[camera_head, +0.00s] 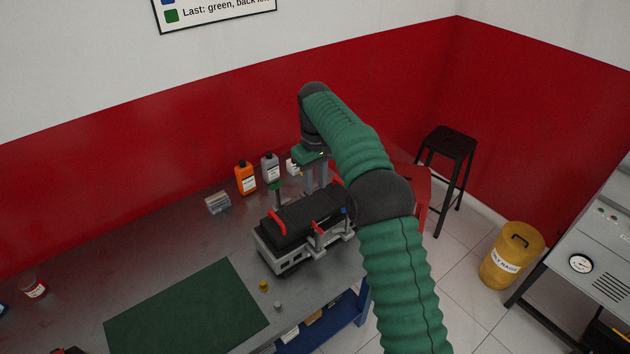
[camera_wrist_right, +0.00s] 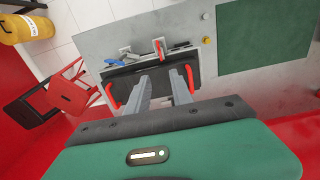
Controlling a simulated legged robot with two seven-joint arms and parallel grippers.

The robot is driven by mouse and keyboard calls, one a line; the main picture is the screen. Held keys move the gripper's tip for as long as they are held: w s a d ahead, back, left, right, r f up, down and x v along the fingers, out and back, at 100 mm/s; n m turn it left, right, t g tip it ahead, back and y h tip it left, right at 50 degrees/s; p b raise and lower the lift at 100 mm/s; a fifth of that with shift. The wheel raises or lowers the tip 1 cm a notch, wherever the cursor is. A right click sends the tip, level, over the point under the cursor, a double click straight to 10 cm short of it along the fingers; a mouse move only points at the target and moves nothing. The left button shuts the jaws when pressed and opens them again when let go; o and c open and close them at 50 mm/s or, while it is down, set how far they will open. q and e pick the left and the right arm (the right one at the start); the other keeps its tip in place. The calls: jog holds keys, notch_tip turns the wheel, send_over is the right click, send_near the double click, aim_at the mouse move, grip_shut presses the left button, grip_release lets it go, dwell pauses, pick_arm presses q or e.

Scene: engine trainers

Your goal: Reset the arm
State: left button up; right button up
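My right arm comes in from the lower right in the head view and bends down over the engine trainer (camera_head: 282,262), a grey block with a black top and red handles. My right gripper (camera_head: 316,186) points down above the trainer's back part. In the right wrist view its two grey fingers (camera_wrist_right: 161,98) are apart, with nothing between them, over the black top (camera_wrist_right: 125,83). A red lever (camera_wrist_right: 158,48) and a blue lever (camera_wrist_right: 120,62) show beyond the fingers. A green-topped piece (camera_head: 276,186) stands at the trainer's back left. My left gripper is not in view.
The grey bench (camera_head: 180,240) carries an orange bottle (camera_head: 245,179), a grey bottle (camera_head: 270,168), a small box (camera_head: 218,202) and a green mat (camera_head: 190,315). A yellow knob (camera_head: 264,286) stands near the front edge. A black stool (camera_head: 449,145) and yellow bin (camera_head: 510,257) stand right.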

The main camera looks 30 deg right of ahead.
jog(key=shift+r, duration=0.6)
jog(key=shift+f, duration=0.1)
jog(key=s+a+f+t+b, duration=0.1)
jog(key=s+a+f+b, duration=0.1)
jog(key=s+a+f, duration=0.65)
jog(key=s+a+f+b, duration=0.1)
jog(key=s+a+f, duration=0.2)
jog(key=s, duration=0.5)
jog(key=s+a+f+t, duration=0.1)
jog(key=s+a+f, duration=0.2)
jog(key=s, duration=0.5)
jog(key=shift+s+a+f+m+t+b, duration=0.15)
jog(key=shift+s+a+m+t+b, duration=0.2)
jog(key=shift+a, duration=0.55)
jog(key=shift+s+a, duration=0.15)
jog(key=shift+a, duration=0.05)
jog(key=shift+d, duration=0.1)
